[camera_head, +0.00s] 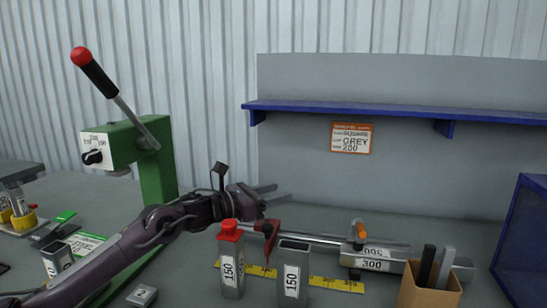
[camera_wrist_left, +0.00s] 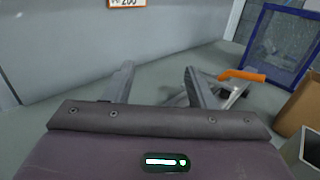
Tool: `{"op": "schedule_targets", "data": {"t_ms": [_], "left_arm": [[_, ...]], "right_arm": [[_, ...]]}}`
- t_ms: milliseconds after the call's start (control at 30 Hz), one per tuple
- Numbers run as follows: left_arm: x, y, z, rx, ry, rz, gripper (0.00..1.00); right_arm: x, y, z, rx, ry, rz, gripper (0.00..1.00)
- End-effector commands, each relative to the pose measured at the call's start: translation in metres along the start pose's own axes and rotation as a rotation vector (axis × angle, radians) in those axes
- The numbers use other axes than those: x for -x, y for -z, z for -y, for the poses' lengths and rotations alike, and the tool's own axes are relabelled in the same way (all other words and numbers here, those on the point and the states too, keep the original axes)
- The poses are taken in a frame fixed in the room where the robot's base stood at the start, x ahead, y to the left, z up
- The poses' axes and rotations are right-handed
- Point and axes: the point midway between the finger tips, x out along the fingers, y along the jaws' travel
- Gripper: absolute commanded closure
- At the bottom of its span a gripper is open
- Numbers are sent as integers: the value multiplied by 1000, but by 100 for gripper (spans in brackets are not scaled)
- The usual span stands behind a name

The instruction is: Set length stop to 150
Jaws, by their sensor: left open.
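A metal rail (camera_head: 320,241) runs along the table above a yellow scale strip (camera_head: 336,284). An orange-handled clamp (camera_head: 360,233) sits on the rail near its right end, and its orange handle (camera_wrist_left: 243,75) also shows in the left wrist view. A red bracket-like part (camera_head: 268,231) stands at the rail's left end; I cannot tell which of these is the length stop. My left gripper (camera_head: 283,192) is open and empty, above and behind the rail's left end. Its two fingers (camera_wrist_left: 160,82) are apart in the wrist view, with nothing between them. My right gripper is not in view.
A red-capped tube (camera_head: 231,265) and an open square tube (camera_head: 293,272), both labelled 150, stand in front. Pieces labelled 300 (camera_head: 372,265) lie right, beside a brown pen box (camera_head: 428,290). A green lever machine (camera_head: 150,150) stands left. A wall card (camera_head: 351,138) reads SQUARE GREY 200.

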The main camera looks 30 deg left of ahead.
Motion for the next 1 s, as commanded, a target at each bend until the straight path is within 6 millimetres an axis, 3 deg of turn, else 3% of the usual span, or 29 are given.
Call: {"op": "schedule_targets", "data": {"t_ms": [33, 200, 433, 600, 1000], "left_arm": [[0, -17, 0, -5, -1, 6, 50], [0, -59, 0, -4, -1, 7, 50], [0, -95, 0, -1, -1, 3, 50], [0, -104, 0, 1, -1, 0, 50], [0, -105, 0, 1, -1, 0, 50]], "right_arm": [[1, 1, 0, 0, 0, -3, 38], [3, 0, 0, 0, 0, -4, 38], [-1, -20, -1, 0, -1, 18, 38], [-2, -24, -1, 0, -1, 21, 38], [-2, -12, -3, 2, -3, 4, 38]]}}
